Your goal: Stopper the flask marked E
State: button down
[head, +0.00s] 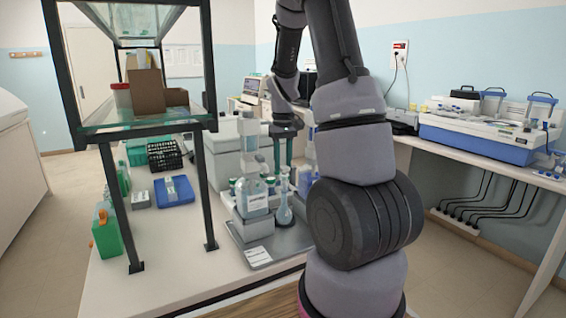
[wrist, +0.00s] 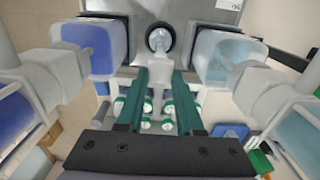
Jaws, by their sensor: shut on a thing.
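My gripper (head: 283,160) points straight down over the bench with its green fingers. It also shows in the wrist view (wrist: 161,72), shut on a small pale piece that looks like the stopper (wrist: 161,76).
A dispenser bottle (head: 252,198) stands close left of the flask, with another bluish bottle (head: 307,180) to the right. Several capped vials (wrist: 167,108) stand behind. A grey tray (head: 262,255) lies beneath. A glass shelf (head: 140,127) rises at the left.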

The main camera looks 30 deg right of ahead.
jog(key=shift+f, duration=0.25)
dwell(0.3)
jog(key=shift+c, duration=0.4)
grip_release()
jog(key=shift+r, duration=3)
grip_shut()
